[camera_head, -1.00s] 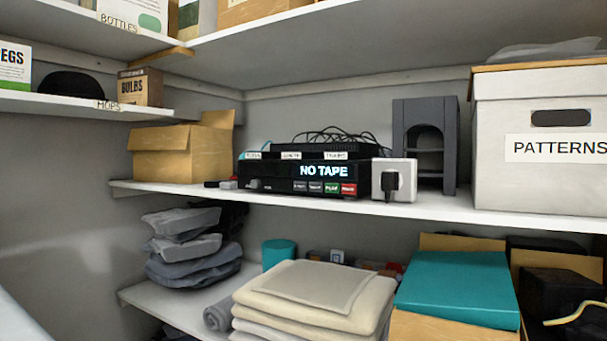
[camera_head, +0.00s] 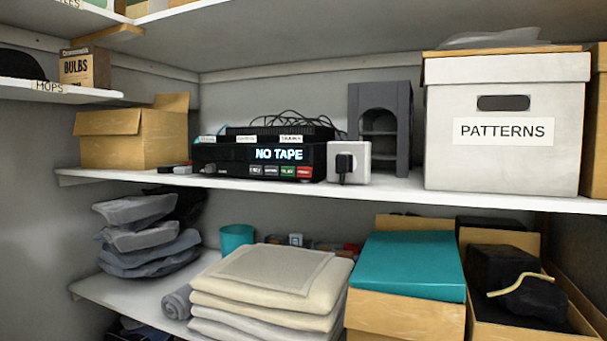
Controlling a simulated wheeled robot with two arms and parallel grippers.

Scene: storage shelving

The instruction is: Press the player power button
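The player (camera_head: 230,162) is a black box on the middle shelf, with a lit display (camera_head: 279,155) reading "NO TAPE". A row of small buttons (camera_head: 280,172) runs along its lower front, dark at the left, then green and red at the right. A small round knob or button (camera_head: 208,169) sits at the lower left of its front. The button labels are too small to read surely, so I cannot tell which one is the power button. Neither of my grippers shows in the view.
A white socket box (camera_head: 349,162) with a black plug stands right of the player. Cables lie on top. An open cardboard box (camera_head: 130,136) is at the left, a grey arched stand (camera_head: 381,128) and the white PATTERNS box (camera_head: 507,120) at the right. Folded cloths (camera_head: 265,285) lie below.

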